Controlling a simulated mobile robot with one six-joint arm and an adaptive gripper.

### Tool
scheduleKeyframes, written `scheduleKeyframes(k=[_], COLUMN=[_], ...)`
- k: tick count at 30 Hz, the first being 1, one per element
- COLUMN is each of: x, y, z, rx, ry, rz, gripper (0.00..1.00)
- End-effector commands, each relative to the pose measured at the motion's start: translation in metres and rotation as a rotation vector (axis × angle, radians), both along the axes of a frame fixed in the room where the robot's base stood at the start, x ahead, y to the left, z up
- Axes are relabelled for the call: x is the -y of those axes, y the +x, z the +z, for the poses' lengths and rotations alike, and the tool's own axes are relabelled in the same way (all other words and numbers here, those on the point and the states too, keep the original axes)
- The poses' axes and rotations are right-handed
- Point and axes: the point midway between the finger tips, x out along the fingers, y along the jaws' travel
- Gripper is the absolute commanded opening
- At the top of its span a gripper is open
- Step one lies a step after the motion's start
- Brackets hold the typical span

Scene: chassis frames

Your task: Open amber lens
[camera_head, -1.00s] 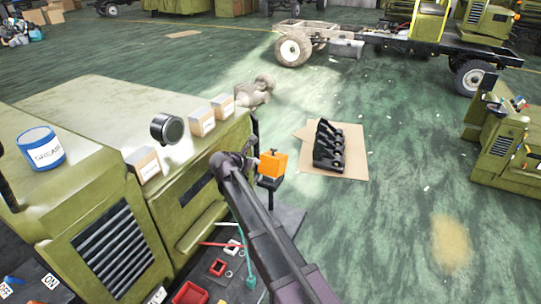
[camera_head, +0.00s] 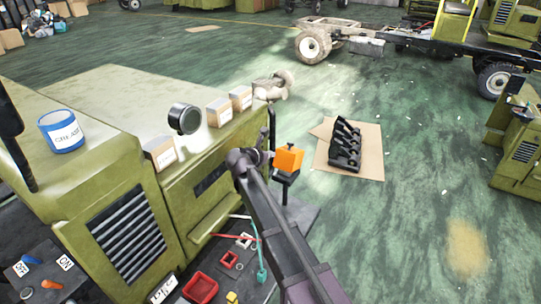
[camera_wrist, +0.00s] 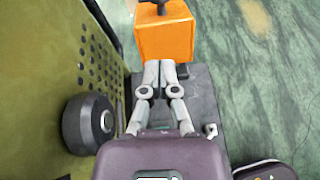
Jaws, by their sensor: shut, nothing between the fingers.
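The amber lens is an orange box (camera_head: 289,160) with a small dark knob on top, held on a black stand beside the green vehicle body. It also shows at the top of the wrist view (camera_wrist: 165,40), where its knob is cut by the frame edge. My gripper (camera_wrist: 159,70) is shut and empty. Its fingertips point at the lower edge of the orange box in the wrist view; I cannot tell whether they touch it. In the head view my gripper is just left of the box. The lens looks closed from here.
The green vehicle body (camera_head: 110,215) with a vent grille stands close on the left. A blue grease tin (camera_head: 62,131), a round black lamp (camera_head: 184,118) and small cartons stand on it. A red tray (camera_head: 200,287) lies below. Open floor (camera_head: 390,230) is at right.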

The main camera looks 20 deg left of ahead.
Motion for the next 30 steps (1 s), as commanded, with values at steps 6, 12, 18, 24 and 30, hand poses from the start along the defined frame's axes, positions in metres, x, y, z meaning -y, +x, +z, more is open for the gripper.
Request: scheduleKeyframes(k=[6,12,18,24,30], x=[0.004,0.009,0.014,0.019,0.022], y=[0.028,0.053,0.076,0.097,0.107], z=[-0.017,-0.030,-0.041,-0.027,-0.024], rx=[0.000,0.000,-0.001,0.000,0.000], ry=[0.000,0.001,0.002,0.001,0.001], rz=[-0.001,0.000,-0.001,0.000,0.000], gripper=[0.00,0.00,0.00,0.00,0.00])
